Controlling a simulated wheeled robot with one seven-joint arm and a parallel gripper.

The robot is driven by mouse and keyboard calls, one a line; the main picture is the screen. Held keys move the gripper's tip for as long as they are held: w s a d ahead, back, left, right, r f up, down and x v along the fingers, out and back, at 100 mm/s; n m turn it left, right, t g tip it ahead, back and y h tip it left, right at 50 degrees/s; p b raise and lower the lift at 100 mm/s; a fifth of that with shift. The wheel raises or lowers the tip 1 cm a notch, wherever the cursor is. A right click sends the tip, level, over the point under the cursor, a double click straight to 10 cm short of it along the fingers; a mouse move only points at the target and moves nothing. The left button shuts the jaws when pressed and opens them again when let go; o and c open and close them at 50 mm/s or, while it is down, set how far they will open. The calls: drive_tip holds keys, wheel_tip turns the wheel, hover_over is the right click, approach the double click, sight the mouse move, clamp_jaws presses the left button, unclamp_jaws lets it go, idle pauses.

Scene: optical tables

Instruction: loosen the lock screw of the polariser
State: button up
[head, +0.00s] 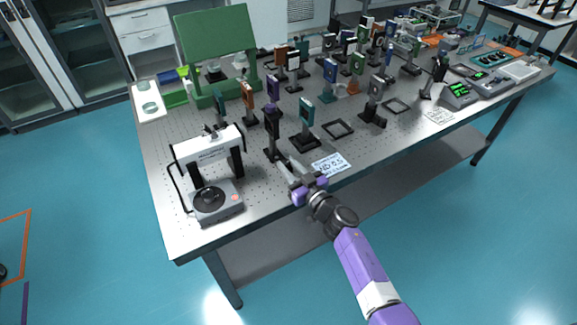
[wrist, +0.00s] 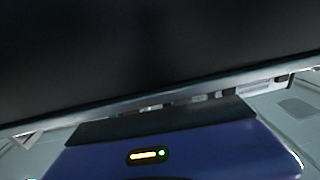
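My gripper (head: 286,163) reaches over the front edge of the table, its two pale fingers looking apart with nothing seen between them. Just beyond the fingertips stands a dark post-mounted optic (head: 272,122) on a black base. A teal-framed optic (head: 307,111) on a post stands to its right. I cannot tell which mount is the polariser, and no lock screw can be made out. In the wrist view a large dark surface (wrist: 160,55) fills the upper part, very close and unidentified. My purple gripper housing shows below it, but no fingertips.
A white-and-grey instrument (head: 217,203) with a black dial stands at the table's front left corner. A printed card (head: 331,164) lies to the right of my gripper. Several more post-mounted optics crowd the table behind. A green stand (head: 216,50) is at the back left.

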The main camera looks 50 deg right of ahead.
drive_tip(key=shift+w+m+h+b, duration=0.1)
drive_tip(key=shift+m+h+b, duration=0.5)
drive_tip(key=shift+h+b, duration=0.5)
clamp_jaws()
drive_tip(key=m+g+h+b, duration=0.1)
drive_tip(key=b, duration=0.3)
drive_tip(key=shift+f, duration=0.1)
drive_tip(key=m+h+b, duration=0.1)
drive_tip(key=b, duration=0.3)
drive_tip(key=m+g+h+b, duration=0.1)
drive_tip(key=h+b, duration=0.1)
drive_tip(key=b, duration=0.2)
drive_tip(key=shift+w+a+f+b, duration=0.15)
drive_tip(key=shift+w+a+b, duration=0.05)
drive_tip(key=shift+b, duration=0.2)
drive_tip(key=m+g+h+b, duration=0.1)
drive_tip(key=b, duration=0.3)
drive_tip(key=shift+a+g+b, duration=0.1)
drive_tip(key=shift+g+b, duration=0.2)
drive_tip(key=shift+b, duration=0.1)
drive_tip(key=shift+a+r+m+g+h+b, duration=0.1)
drive_tip(key=shift+r+m+g+h+b, duration=0.15)
drive_tip(key=shift+m+g+h+b, duration=0.75)
drive_tip(key=shift+s+n+t+b, duration=0.1)
drive_tip(key=shift+n+t+b, duration=0.2)
drive_tip(key=shift+n+t, duration=0.15)
drive_tip(key=o, duration=1)
unclamp_jaws()
